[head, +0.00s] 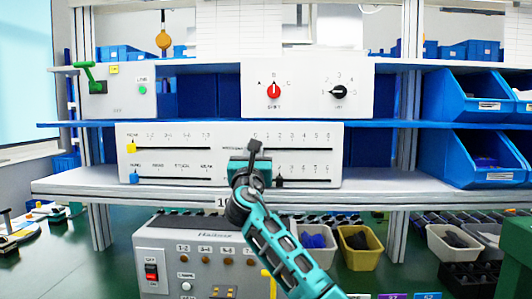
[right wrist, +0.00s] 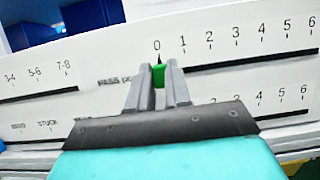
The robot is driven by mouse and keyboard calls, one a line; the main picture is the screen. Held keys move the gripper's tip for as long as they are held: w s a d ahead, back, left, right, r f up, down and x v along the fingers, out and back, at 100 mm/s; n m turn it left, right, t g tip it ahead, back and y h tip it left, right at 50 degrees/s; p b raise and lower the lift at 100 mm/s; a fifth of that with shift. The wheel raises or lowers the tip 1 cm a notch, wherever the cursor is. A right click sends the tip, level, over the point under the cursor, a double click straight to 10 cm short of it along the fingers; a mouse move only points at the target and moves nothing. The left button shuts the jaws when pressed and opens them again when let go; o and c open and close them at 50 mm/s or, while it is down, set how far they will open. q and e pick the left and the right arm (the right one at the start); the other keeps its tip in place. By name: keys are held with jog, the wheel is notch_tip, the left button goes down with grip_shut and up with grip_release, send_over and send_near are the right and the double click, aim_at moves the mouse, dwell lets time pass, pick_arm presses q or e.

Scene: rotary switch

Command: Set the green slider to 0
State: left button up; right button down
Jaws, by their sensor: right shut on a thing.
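The green slider (right wrist: 158,74) shows in the right wrist view between the fingers of my right gripper (right wrist: 158,80). Its dark pointer tip lies just under the 0 mark, at the left end of a 0 to 6 scale. The fingers are shut on the slider, one on each side. In the head view my right gripper (head: 252,152) is in front of the middle of the white slider panel (head: 225,165) and hides the green slider there. My left gripper is in neither view.
The panel also has a yellow slider (head: 131,148), a blue slider (head: 135,178) and a black slider (head: 279,182). Above stands a panel with a red knob (head: 274,91) and a black knob (head: 339,92). Blue bins (head: 480,97) are at the right.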

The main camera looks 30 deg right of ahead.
jog(key=shift+a, duration=0.2)
jog(key=c, duration=1)
grip_release()
jog(key=shift+w, duration=0.15)
jog(key=shift+c, duration=0.2)
jog(key=shift+f, duration=0.1)
jog(key=v, duration=1.3)
